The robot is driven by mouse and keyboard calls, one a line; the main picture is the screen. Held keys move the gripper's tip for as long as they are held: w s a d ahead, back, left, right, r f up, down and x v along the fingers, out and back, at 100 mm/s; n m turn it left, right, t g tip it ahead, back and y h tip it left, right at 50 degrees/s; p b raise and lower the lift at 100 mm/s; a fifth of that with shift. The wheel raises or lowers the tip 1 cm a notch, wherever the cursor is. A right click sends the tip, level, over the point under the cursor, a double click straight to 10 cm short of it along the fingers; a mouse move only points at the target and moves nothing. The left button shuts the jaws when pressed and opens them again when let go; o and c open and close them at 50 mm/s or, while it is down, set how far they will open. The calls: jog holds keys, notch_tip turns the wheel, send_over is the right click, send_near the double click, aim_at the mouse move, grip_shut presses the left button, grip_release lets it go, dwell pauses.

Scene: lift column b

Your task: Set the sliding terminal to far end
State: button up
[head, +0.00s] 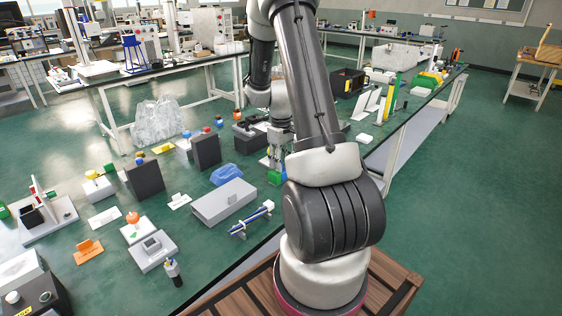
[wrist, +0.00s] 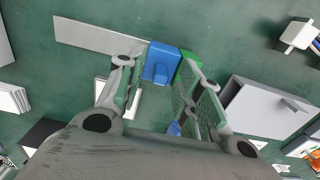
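My gripper (wrist: 160,80) is open, its two fingers spread apart above the bench. In the wrist view a blue block (wrist: 160,64) with a green part (wrist: 188,70) beside it shows between and beyond the fingertips; I cannot tell if they touch it. A long grey strip (wrist: 98,36) runs left from the block. In the head view my gripper (head: 274,158) points down by a green block (head: 274,178). A blue rod with white holders (head: 252,219) lies nearer the bench edge, apart from the gripper. I cannot tell for sure which piece is the sliding terminal.
Dark upright boxes (head: 206,150) and several small instruments crowd the bench's left. A grey box (wrist: 265,112) is close to the right finger in the wrist view.

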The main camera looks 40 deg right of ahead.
jog(key=shift+c, duration=0.4)
grip_shut()
jog(key=d, duration=0.3)
jog(key=w+d, duration=0.1)
jog(key=d, duration=0.5)
jog(key=shift+w+d, duration=0.15)
jog(key=shift+w, duration=0.05)
jog(key=shift+o, duration=0.4)
grip_release()
jog(key=shift+d, duration=0.1)
